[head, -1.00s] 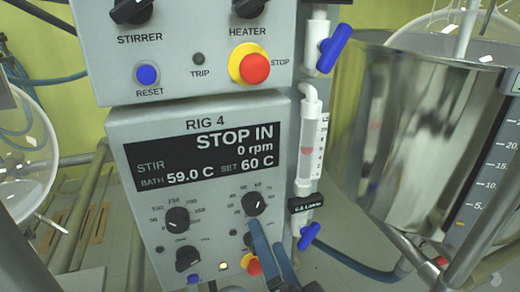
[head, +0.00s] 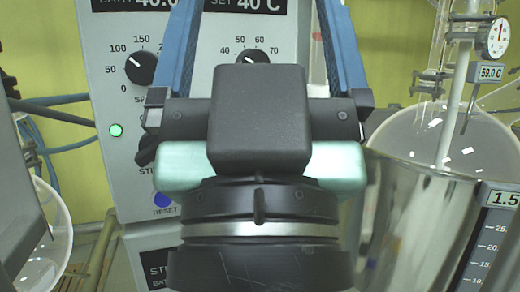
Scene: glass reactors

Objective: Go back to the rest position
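My gripper (head: 257,30) fills the middle of the head view, pointing away toward a grey control panel (head: 115,22). Its two blue fingers stand wide apart and nothing shows held between them. The fingertips are cut off by the top edge. One panel dial (head: 251,57) shows in the gap between the fingers, beyond them. I cannot tell the exact distance from the fingers to the panel. My gripper and wrist hide much of the panel's lower part.
Left of my gripper are another dial (head: 141,67), a lit green lamp (head: 116,130) and a blue reset button (head: 163,200). A steel bath (head: 418,215) with a glass vessel (head: 455,140) stands close at right. Another round glass vessel (head: 48,235) is at lower left.

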